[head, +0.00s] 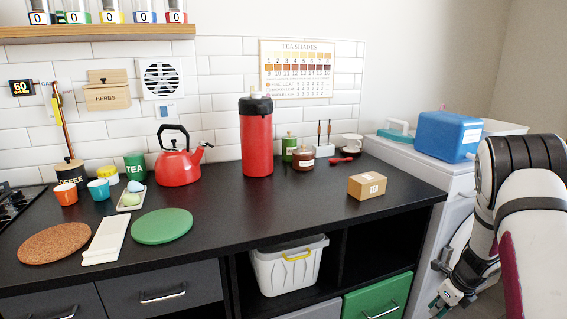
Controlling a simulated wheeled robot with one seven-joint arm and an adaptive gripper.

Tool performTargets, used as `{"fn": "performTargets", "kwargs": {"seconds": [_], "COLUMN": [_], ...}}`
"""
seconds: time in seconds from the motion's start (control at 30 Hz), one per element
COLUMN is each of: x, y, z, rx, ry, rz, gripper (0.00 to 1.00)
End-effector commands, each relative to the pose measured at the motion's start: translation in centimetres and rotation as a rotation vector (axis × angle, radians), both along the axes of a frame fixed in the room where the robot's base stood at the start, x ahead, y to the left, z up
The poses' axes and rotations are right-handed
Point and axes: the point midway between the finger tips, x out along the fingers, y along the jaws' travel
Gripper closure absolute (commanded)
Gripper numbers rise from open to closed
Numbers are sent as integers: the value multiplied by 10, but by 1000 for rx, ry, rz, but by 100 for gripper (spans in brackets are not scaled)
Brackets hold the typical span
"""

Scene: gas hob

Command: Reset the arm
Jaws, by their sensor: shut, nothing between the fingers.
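My arm comes in at the right edge of the head view and bends down beside the white appliance. My gripper (440,302) is low at the bottom right, in front of the appliance and below the countertop level. It is small and partly cut by the frame's bottom edge. It is shut and I see nothing held in it. It is apart from the counter and everything on it.
The black counter (300,200) holds a red kettle (178,163), a red flask (256,140), a tea box (367,186), cups and mats. A blue cooler (447,136) stands on the white appliance (430,172). A white bin (287,270) sits in the shelf below.

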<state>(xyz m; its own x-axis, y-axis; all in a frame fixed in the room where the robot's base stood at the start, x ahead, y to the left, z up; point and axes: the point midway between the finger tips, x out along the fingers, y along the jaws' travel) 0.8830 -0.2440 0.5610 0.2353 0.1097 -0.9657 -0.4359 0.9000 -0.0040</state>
Motion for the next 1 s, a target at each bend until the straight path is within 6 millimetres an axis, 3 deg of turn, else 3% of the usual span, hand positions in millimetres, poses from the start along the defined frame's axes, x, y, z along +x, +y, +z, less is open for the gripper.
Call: {"fn": "performTargets", "kwargs": {"seconds": [0.37,0.57,0.77,1.0], "x": [1,-13,-56,-134], "y": [48,95,155,213], "z": [75,143,223,292], "rx": [4,-5,-38,-105], "ry": [-59,-116,-182,-239], "rz": [266,536,916,1375], "gripper": [100,100,100,100]}}
